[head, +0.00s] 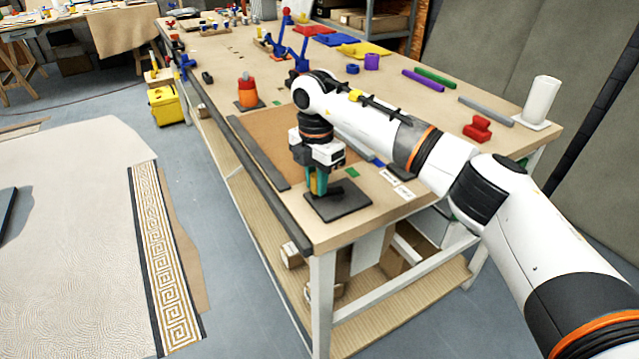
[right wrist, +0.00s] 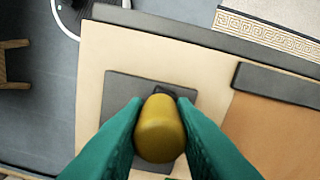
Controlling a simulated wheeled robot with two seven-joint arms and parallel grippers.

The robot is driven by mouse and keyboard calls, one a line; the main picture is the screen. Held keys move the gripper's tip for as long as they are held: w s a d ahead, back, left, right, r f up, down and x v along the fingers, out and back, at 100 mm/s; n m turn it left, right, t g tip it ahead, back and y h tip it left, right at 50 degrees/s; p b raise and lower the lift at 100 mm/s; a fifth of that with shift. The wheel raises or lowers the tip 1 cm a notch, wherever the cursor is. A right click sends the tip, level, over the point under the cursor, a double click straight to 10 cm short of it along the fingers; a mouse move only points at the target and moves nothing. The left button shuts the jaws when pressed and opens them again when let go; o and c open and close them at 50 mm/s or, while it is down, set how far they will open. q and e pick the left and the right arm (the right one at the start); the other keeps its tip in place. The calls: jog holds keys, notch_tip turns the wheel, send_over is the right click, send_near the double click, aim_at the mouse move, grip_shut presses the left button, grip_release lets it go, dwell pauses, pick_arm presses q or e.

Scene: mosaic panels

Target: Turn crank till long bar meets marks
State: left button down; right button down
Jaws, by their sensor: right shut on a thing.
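My right gripper (head: 317,186) points down at the near end of the workbench, its green fingers shut on the yellow crank knob (right wrist: 160,128). The knob sits between both fingertips in the right wrist view (right wrist: 160,140). The crank stands on a dark square plate (head: 350,205), which also shows in the wrist view (right wrist: 118,92). The crank arm is mostly hidden by the fingers. A long dark grey bar (head: 258,153) lies along the left edge of a brown panel (head: 270,128). Small green marks (head: 352,173) show near the panel; I cannot tell which belong to the bar. My left gripper is out of view.
An orange-red knobbed object (head: 248,92) stands beyond the panel. White labels (head: 403,190) lie right of the crank. A red block (head: 477,129) and a white cylinder (head: 541,100) stand at the right. A dark raised strip (head: 281,222) runs along the bench's left edge.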

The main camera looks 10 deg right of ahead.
jog(key=w+m, duration=0.1)
jog(key=m, duration=0.1)
jog(key=w+m, duration=0.1)
jog(key=m, duration=0.2)
jog(key=shift+w+d+r+m, duration=0.15)
jog(key=shift+w+m, duration=0.05)
jog(key=shift+m, duration=0.1)
jog(key=m, duration=0.1)
jog(key=w+d+m, duration=0.1)
jog(key=m, duration=0.3)
jog(key=shift+w+d+p, duration=0.15)
jog(key=shift+w+p, duration=0.15)
jog(key=shift+w, duration=0.05)
jog(key=shift+m, duration=0.3)
jog(key=c, duration=1.2)
grip_release()
notch_tip(320, 180, up, 12)
jog(key=b, duration=0.1)
jog(key=shift+b, duration=0.35)
